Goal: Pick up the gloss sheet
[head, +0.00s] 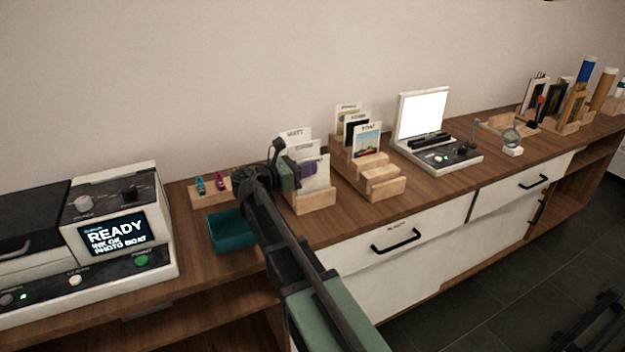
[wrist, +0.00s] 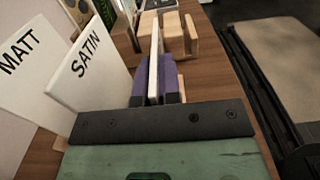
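A wooden stepped rack (head: 312,204) holds upright white sheets on the counter. In the wrist view the sheets at left read MATT (wrist: 22,62) and SATIN (wrist: 88,68). The front sheet (head: 318,176) stands apart from them and is seen nearly edge-on in the wrist view (wrist: 154,58); its label is not readable, so I take it as the gloss sheet. My gripper (wrist: 155,76) has its purple fingers on both faces of this sheet, with no clear gap. I cannot tell whether the sheet is raised from its slot.
A second rack (head: 383,186) with picture cards stands just right. A teal tray (head: 234,232) and a small wooden holder (head: 205,196) lie left, beside a printer (head: 112,222) reading READY. A white device with a lit panel (head: 437,150) stands farther right.

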